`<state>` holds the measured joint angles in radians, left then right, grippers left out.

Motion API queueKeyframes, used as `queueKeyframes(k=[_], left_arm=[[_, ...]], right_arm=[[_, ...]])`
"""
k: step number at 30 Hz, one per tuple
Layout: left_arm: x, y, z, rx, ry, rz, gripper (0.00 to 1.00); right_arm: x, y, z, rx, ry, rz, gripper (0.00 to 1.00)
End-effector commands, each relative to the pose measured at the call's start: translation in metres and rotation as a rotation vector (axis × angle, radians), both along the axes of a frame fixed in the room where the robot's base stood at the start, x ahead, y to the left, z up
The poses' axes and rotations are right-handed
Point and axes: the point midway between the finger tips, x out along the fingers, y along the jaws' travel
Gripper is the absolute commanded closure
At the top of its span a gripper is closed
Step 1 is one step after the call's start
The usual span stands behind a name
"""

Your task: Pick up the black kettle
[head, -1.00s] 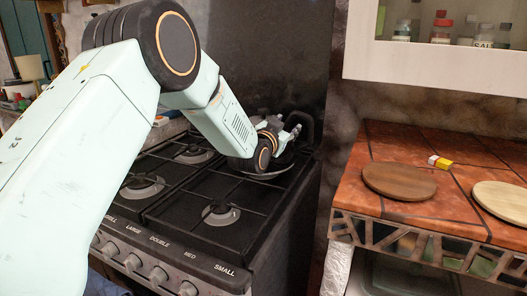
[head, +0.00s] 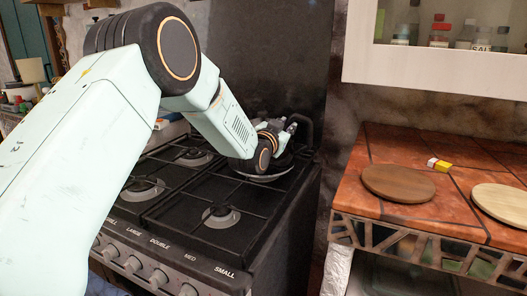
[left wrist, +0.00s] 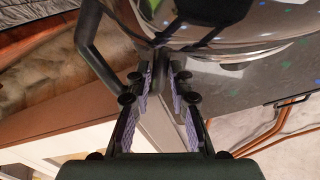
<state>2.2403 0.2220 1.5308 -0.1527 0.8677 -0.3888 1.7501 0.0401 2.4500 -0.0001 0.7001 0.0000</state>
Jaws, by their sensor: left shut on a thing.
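The black kettle (head: 284,163) is at the back right burner of the stove, mostly hidden behind my left gripper in the head view. Its dark handle (head: 307,127) rises at its right. In the left wrist view the kettle's glossy body (left wrist: 220,25) fills the top, with its black handle (left wrist: 86,38) curving down at the left. My left gripper (head: 288,125) is at the kettle, its fingers (left wrist: 163,75) shut on a dark part of it, seemingly the handle. Contact at the tips is partly hidden. My right gripper is not in view.
The black stove (head: 205,250) has several burners and front knobs. A tiled counter (head: 400,150) at the right holds a brown round board (head: 398,183), a paler board (head: 505,202) and a small yellow-white block (head: 439,164). A white cabinet (head: 430,65) hangs above it.

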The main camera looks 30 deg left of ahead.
Motion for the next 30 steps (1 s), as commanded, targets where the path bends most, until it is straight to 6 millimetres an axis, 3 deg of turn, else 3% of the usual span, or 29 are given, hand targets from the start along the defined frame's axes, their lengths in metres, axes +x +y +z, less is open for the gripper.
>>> queueKeyframes(k=[11, 20, 30], left_arm=[[-0.001, -0.001, -0.005, -0.004, 0.012, -0.001, 1.00], [0.000, -0.001, 0.005, -0.002, -0.001, -0.001, 1.00], [0.000, -0.001, 0.061, -0.001, -0.006, -0.001, 1.00]], right_arm=[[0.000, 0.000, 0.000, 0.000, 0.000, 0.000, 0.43], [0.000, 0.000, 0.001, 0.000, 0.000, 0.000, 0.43], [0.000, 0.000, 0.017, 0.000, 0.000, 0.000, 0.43]])
